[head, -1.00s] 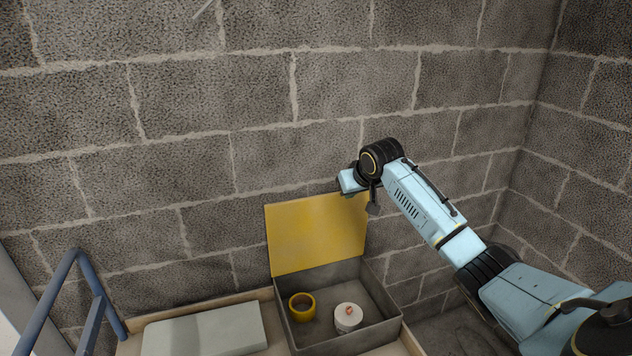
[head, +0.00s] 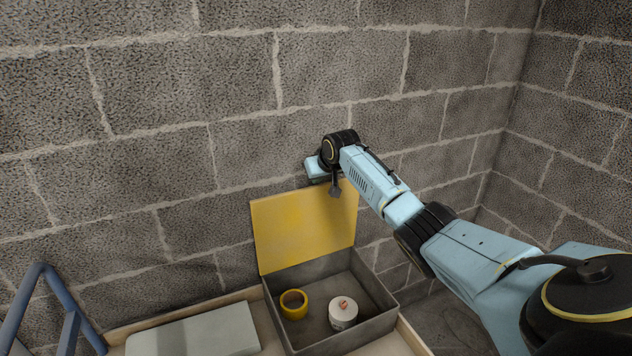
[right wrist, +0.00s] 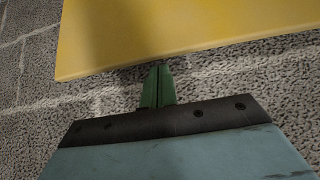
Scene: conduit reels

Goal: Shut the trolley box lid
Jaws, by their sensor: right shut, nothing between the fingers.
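The trolley box (head: 385,322) is a grey open-topped box. Its yellow lid (head: 300,230) stands upright at the back edge, wide open, close to the block wall. My right gripper (head: 336,188) is at the lid's top edge, near its right corner. In the right wrist view, its green fingers (right wrist: 158,80) are shut together and empty, with their tips close to the edge of the yellow lid (right wrist: 180,30). I cannot tell whether they touch it. My left gripper is not in view.
A yellow tape roll (head: 293,304) and a white round item (head: 343,313) lie inside the box. A flat pale slab (head: 195,332) lies left of it. A blue rail (head: 35,290) stands at the far left. The block wall (head: 150,120) is close behind.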

